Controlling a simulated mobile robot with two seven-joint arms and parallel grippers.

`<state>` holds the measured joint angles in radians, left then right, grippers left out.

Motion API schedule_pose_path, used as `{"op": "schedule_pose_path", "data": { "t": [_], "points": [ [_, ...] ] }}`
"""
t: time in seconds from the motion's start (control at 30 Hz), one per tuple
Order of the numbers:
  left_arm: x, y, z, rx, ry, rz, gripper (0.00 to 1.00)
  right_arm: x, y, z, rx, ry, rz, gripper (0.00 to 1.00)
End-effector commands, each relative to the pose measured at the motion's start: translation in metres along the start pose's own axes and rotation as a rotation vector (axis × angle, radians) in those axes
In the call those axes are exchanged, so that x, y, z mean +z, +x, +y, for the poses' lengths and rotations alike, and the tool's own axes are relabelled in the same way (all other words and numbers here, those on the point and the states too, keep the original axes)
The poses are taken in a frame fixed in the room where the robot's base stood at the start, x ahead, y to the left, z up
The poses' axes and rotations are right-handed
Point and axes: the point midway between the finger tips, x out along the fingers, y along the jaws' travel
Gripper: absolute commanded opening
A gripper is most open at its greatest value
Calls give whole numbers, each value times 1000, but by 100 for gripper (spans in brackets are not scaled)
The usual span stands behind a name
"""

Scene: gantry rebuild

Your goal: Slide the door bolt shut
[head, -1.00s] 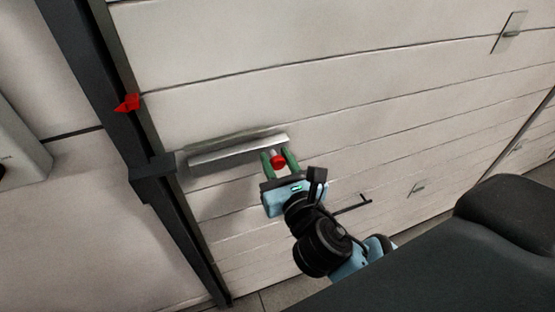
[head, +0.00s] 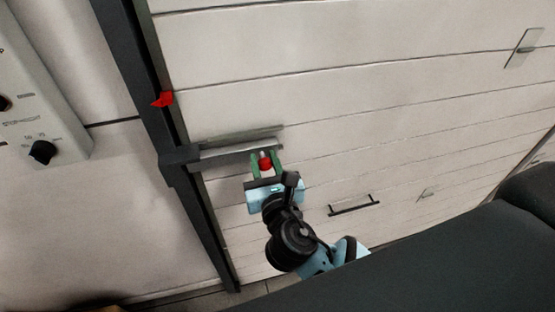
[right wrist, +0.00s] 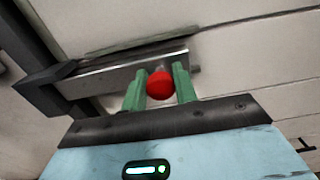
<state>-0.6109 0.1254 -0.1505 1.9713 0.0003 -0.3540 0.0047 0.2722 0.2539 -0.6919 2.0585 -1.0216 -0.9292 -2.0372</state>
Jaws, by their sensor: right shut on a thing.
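The door bolt is a silver bar (head: 235,148) lying along the white panelled door, with a red knob (head: 265,163) near its right end. The bar also shows in the right wrist view (right wrist: 120,75). Its left end meets the dark bracket (head: 180,165) on the frame post; how deep it sits inside is hidden. My right gripper (head: 266,164) is shut on the red knob, its green fingers on either side of it; the knob shows between them in the right wrist view (right wrist: 160,84). My left gripper is not in view.
A red pointer (head: 163,99) sits on the dark frame post (head: 140,70) above the bracket. A grey control box (head: 45,110) with a black dial is on the wall at left. A black handle (head: 354,205) is on the door, right of my gripper.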

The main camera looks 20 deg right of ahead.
Motion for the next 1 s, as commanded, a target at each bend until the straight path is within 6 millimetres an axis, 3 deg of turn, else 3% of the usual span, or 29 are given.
{"op": "schedule_pose_path", "data": {
  "t": [0.23, 0.27, 0.4, 0.73, 1.0],
  "points": [
    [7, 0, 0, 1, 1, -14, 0, 0, -1, 4, 12, 4, -3, 0],
    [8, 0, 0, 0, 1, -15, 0, 0, -1, 4, 13, 4, -3, 30],
    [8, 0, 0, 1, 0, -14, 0, 0, -1, 4, 11, 4, -3, 47],
    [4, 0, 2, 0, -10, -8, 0, 0, -4, 3, 8, 2, -2, 47],
    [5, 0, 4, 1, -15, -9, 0, -2, -42, 3, 10, 3, 1, 47]
  ]
}}
